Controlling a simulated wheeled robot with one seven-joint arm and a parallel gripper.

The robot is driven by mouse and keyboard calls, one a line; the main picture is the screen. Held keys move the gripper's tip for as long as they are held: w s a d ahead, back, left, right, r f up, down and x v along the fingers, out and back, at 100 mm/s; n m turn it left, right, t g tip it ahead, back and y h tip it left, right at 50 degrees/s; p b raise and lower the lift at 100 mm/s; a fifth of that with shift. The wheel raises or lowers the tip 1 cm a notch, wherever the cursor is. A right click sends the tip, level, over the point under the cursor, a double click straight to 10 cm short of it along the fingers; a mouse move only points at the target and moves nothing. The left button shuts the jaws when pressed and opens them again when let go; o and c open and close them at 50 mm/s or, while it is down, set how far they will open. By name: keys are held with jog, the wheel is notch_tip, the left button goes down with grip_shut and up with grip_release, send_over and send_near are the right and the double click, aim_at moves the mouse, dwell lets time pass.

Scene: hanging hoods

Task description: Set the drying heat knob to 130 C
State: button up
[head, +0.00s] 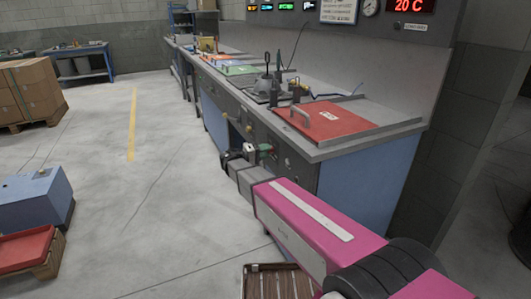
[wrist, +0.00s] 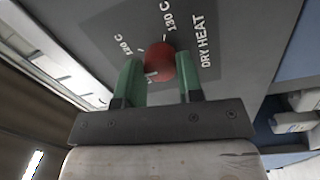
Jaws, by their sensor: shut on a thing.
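The red drying heat knob (wrist: 160,60) sits on a grey panel (wrist: 95,20) marked "DRY HEAT". A "130 C" mark shows above it in the wrist view, and another temperature mark at its upper left is hard to read. I cannot tell for sure which mark the knob points to. My gripper (wrist: 159,72) has its green fingers on either side of the knob, shut on it. In the head view my gripper (head: 262,150) is at the front face of the bench, and the knob is hidden there.
The bench (head: 380,140) carries a red hood or lid (head: 325,120) with a handle. A wall display (head: 409,6) reads 20 C. A blue box (head: 35,195), a red tray (head: 25,248) and cartons (head: 30,90) stand at left. The floor between is clear.

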jog(key=m+y, duration=0.1)
jog(key=m, duration=2.2)
jog(key=shift+m, duration=0.4)
jog(key=o, duration=0.9)
jog(key=shift+w+a, duration=0.1)
jog(key=shift+o, duration=0.2)
jog(key=shift+a, duration=0.1)
jog(key=v, duration=1)
jog(key=shift+a, duration=0.3)
jog(key=shift+r, duration=0.1)
